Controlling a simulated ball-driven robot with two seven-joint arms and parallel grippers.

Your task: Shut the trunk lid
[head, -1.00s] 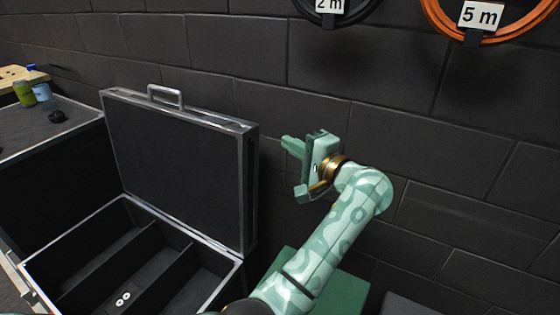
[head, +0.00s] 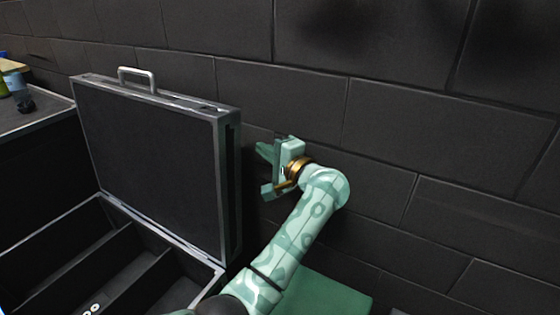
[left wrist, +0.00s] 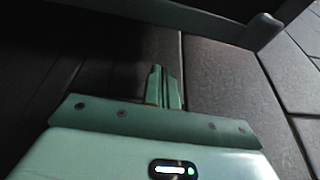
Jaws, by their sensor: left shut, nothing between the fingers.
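The trunk lid (head: 155,155) stands upright and open, black with silver edges and a silver handle (head: 137,78) on its top edge. The trunk body (head: 200,262) below it is open and shows inner dividers. My left gripper (head: 262,172) is to the right of the lid, near its right side and the wall, and points left. Its fingers (left wrist: 163,88) are closed together and empty in the left wrist view. A dark panel with a grey edge, likely the lid, crosses the top of that view. I cannot tell whether the gripper touches the lid. My right gripper is not seen.
A dark block wall (head: 430,120) stands behind the trunk and my arm. A dark table or case top (head: 38,118) with small items is at the far left. A green surface (head: 330,292) shows below my arm. Small white round things (head: 90,308) lie in the trunk.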

